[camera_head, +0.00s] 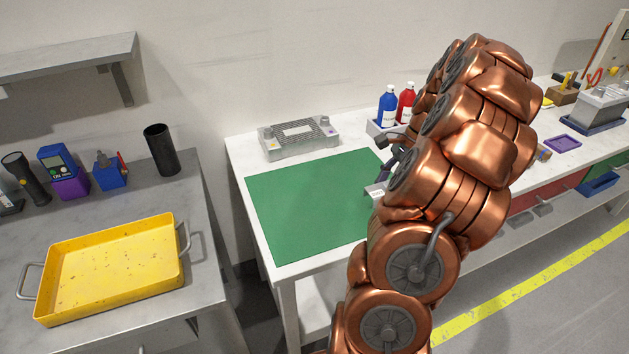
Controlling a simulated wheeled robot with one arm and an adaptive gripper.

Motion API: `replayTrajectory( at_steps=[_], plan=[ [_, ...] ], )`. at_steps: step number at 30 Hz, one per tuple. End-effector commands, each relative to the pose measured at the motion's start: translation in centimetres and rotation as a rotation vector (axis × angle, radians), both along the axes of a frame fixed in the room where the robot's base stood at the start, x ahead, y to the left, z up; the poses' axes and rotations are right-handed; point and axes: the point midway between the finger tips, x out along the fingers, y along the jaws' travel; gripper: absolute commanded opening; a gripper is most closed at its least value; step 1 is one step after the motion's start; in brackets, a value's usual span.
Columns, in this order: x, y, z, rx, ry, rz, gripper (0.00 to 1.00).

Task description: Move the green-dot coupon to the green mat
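The green mat (308,205) lies flat on the white table, and its visible part is bare. My copper arm covers its right side. My gripper (386,160) shows only in part at the mat's right edge, beside the arm, and its fingers are mostly hidden. A small pale grey piece (375,190) shows just below the gripper, against the arm. I cannot tell what it is or whether the gripper holds it. No green dot is visible, so I cannot pick out the green-dot coupon.
A grey metal fixture (299,138) stands behind the mat. Blue (387,106) and red (405,103) bottles stand at the table's back. A yellow tray (112,268) sits on the left bench. A purple tray (562,143) lies far right.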

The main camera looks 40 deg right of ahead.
Motion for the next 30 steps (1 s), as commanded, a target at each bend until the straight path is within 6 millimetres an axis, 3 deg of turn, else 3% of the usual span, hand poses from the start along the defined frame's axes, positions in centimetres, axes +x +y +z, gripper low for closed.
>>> replayTrajectory(
  at_steps=[7, 22, 30],
  plan=[
    [1.6, 1.0, 0.1, -0.001, 0.000, -0.006, 0.11],
    [10.5, 6.7, -1.0, -0.001, 0.001, -0.003, 0.11],
    [12.3, 7.9, -1.4, 0.000, 0.001, -0.004, 0.11]
  ],
)
